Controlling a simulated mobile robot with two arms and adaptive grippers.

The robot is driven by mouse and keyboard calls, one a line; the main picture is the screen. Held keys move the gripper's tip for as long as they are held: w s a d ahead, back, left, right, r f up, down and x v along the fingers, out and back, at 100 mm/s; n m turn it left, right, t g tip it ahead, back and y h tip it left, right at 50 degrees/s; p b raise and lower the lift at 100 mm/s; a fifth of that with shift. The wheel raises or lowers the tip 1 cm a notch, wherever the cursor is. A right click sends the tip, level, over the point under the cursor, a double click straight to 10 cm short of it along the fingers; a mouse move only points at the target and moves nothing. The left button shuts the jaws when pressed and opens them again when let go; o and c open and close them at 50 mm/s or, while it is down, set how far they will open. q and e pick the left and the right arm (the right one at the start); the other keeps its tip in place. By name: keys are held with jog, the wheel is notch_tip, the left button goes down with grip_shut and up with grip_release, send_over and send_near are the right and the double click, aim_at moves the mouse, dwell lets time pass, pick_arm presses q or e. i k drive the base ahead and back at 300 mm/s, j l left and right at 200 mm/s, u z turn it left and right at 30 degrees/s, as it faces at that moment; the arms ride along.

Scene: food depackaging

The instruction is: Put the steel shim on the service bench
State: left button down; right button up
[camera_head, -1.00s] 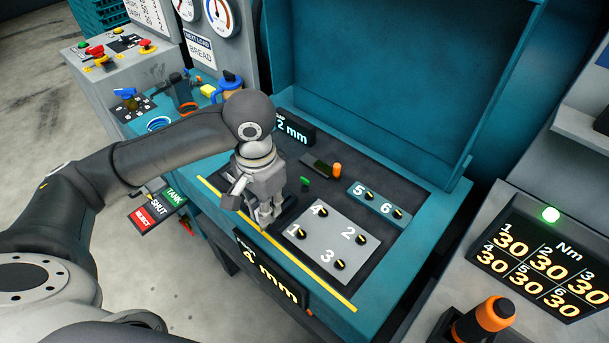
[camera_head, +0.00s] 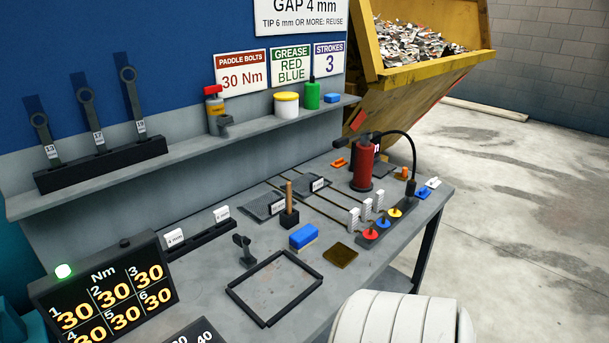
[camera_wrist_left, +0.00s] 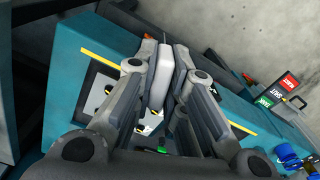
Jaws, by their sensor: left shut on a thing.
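My left gripper (camera_wrist_left: 160,62) shows only in the left wrist view. It is shut on a flat, pale grey piece (camera_wrist_left: 161,80), which looks like the steel shim. The piece stands on edge between the fingers, over the teal machine (camera_wrist_left: 62,75) with its numbered bolt plate. The fingers hide part of the piece. The grey service bench (camera_head: 204,276) fills the middle of the head view, with no gripper over it. My right gripper is not in view.
On the bench are a black rack with white labelled tags (camera_head: 202,241), an empty black square frame (camera_head: 303,261), a blue-topped block (camera_head: 303,236), a red pump (camera_head: 364,166) and a torque display (camera_head: 105,290). A shelf (camera_head: 190,150) overhangs its back. Bare bench lies around the frame.

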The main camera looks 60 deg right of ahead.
aim_at(275, 285)
jog(key=k+l+z, duration=0.15)
jog(key=z, duration=0.25)
jog(key=k+l+z, duration=0.35)
jog(key=j, duration=0.1)
